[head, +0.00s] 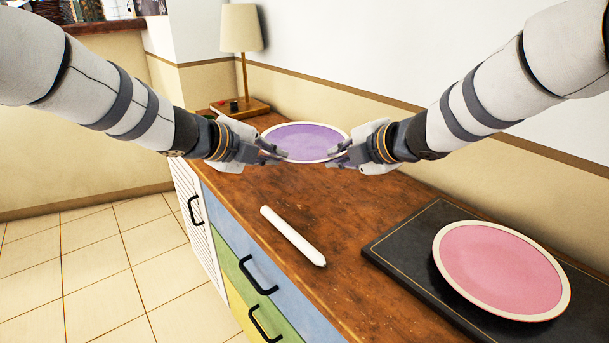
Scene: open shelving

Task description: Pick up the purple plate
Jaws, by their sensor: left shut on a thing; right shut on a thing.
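The purple plate (304,140) with a pale rim is between my two grippers in the head view, over the far part of the wooden cabinet top. My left gripper (275,152) is shut on its left edge. My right gripper (340,155) is shut on its right edge. The plate looks roughly level. I cannot tell for sure whether it touches the surface below.
A pink plate (500,270) sits on a black board (400,243) at the right of the cabinet top (235,195). A white stick-like object (292,236) lies near the front edge. A lamp (242,40) stands at the back. The middle of the top is clear.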

